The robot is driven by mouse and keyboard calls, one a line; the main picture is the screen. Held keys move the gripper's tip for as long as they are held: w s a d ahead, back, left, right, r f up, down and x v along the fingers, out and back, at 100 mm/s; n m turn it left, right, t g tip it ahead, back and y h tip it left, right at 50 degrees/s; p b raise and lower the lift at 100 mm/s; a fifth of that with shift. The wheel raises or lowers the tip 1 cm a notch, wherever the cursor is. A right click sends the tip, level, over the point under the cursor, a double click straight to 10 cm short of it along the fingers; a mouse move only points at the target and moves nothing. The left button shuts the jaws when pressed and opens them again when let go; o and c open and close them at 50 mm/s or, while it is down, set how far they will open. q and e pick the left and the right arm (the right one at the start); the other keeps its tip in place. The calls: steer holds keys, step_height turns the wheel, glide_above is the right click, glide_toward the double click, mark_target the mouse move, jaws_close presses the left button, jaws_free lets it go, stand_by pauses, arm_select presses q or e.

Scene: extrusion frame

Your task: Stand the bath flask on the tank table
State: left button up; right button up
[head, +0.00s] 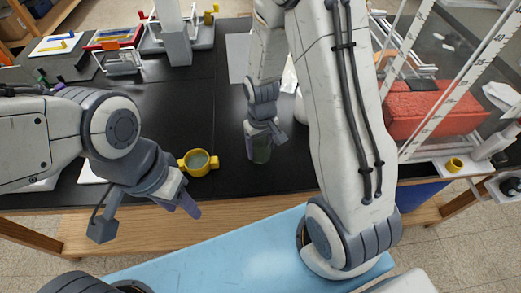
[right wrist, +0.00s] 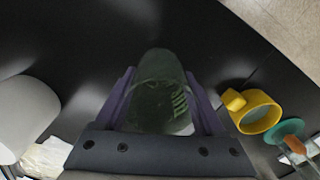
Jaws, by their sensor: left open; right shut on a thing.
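The dark green flask (head: 261,149) is held in my right gripper (head: 265,131), over the front part of the black-topped table (head: 232,178). In the right wrist view the flask (right wrist: 158,95) lies between the two purple fingers, which are shut on it. I cannot tell whether its base touches the tabletop. A clear tank with white scale strips (head: 468,80) and a red block (head: 432,108) stands at the right; my right arm hides part of that side. My left gripper (head: 146,217) is open and empty, by the table's front edge.
A yellow cup (head: 198,162) stands between my grippers. Another small yellow cup (head: 454,164) sits on a white ledge at the far right. Trays and fixtures (head: 120,60) fill the back left. The black top around the flask is mostly clear.

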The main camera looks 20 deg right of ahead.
step_height(320, 180, down, 2)
steer(key=shift+f, duration=0.1)
steer(key=shift+f, duration=0.1)
steer(key=shift+f, duration=0.1)
steer(key=o, duration=1.4)
